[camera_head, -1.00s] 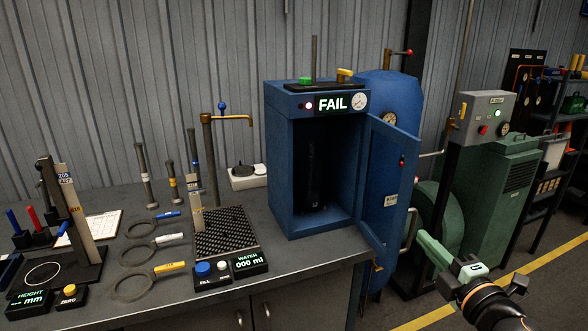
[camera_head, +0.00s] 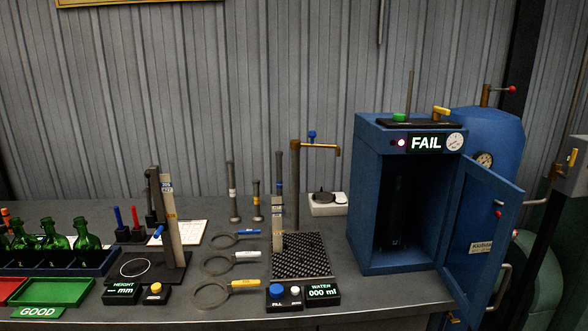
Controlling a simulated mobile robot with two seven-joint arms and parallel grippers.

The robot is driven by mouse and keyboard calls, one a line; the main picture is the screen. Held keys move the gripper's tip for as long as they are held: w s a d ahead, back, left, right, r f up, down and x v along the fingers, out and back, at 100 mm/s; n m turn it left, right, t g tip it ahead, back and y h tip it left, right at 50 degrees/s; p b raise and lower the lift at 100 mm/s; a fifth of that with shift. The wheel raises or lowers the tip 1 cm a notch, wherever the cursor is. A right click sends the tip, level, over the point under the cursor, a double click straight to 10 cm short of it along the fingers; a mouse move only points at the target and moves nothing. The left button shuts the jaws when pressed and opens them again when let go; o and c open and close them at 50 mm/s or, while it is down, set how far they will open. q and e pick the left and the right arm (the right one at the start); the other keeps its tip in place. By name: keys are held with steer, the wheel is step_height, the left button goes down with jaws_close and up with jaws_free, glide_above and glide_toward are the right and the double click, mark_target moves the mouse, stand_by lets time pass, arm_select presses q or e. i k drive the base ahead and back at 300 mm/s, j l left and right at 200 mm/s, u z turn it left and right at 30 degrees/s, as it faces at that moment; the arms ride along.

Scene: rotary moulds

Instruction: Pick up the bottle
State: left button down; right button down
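A dark upright shape that looks like a bottle (camera_head: 398,215) stands inside the blue test cabinet (camera_head: 360,205); it is in shadow and its outline is hard to make out. The cabinet's door (camera_head: 480,235) is swung open to the right. Several green glass bottles (camera_head: 54,243) stand upright in a dark rack (camera_head: 65,268) at the left end of the bench. Neither of my grippers is in view.
The cabinet's display (camera_head: 426,143) reads FAIL. A green tray (camera_head: 55,293) marked GOOD lies in front of the rack, beside a red tray (camera_head: 8,290). A height gauge (camera_head: 170,220), several ring gauges, a drain mat (camera_head: 300,255) and a tap (camera_head: 297,180) fill the middle.

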mark_target(396, 201)
steer(key=i+l+u, duration=0.3)
steer(key=l, duration=1.2)
steer(key=k+l+u, duration=0.1)
steer(key=l+u, duration=0.25)
steer(key=l, duration=1.15)
